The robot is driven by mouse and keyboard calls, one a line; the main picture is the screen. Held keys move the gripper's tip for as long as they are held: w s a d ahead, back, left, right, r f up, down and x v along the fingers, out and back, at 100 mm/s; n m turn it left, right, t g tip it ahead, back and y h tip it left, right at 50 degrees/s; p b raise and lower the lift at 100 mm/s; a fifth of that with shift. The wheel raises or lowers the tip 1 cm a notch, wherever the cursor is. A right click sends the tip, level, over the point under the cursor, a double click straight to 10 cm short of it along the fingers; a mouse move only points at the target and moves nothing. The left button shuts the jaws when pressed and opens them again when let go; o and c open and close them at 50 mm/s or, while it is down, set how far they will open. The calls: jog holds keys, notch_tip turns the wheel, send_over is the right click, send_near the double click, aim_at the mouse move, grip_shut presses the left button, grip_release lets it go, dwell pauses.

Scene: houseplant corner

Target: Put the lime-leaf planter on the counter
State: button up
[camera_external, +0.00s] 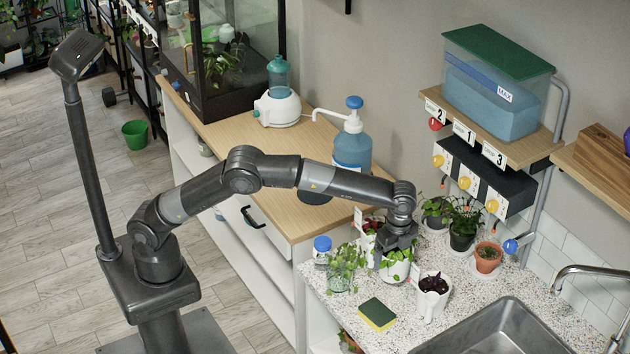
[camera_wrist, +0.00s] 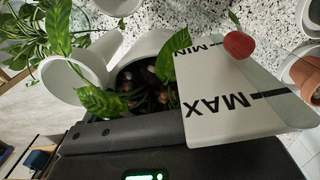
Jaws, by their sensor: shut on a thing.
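The lime-leaf planter (camera_external: 396,272) is a white pot with bright green leaves, low over or on the speckled counter (camera_external: 455,290). I cannot tell whether its base touches. My gripper (camera_external: 398,250) is directly above it, pointing down and shut on it. In the wrist view a white pot rim (camera_wrist: 150,45) with dark soil and green leaves sits just beyond the dark gripper body. A white gauge marked MIN and MAX (camera_wrist: 215,105), with a red tip, stands beside it. My fingertips are hidden in both views.
A leafy plant in a clear pot (camera_external: 343,275) and a blue-capped jar (camera_external: 322,250) stand left. A white pot with dark leaves (camera_external: 432,297) is close right, a sponge (camera_external: 377,314) in front. More pots stand behind; the sink (camera_external: 495,335) is at front right.

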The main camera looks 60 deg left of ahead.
jog(key=shift+w+f, duration=0.25)
jog(key=shift+f, duration=1.85)
jog(key=o, duration=1.1)
jog(key=shift+f, duration=0.15)
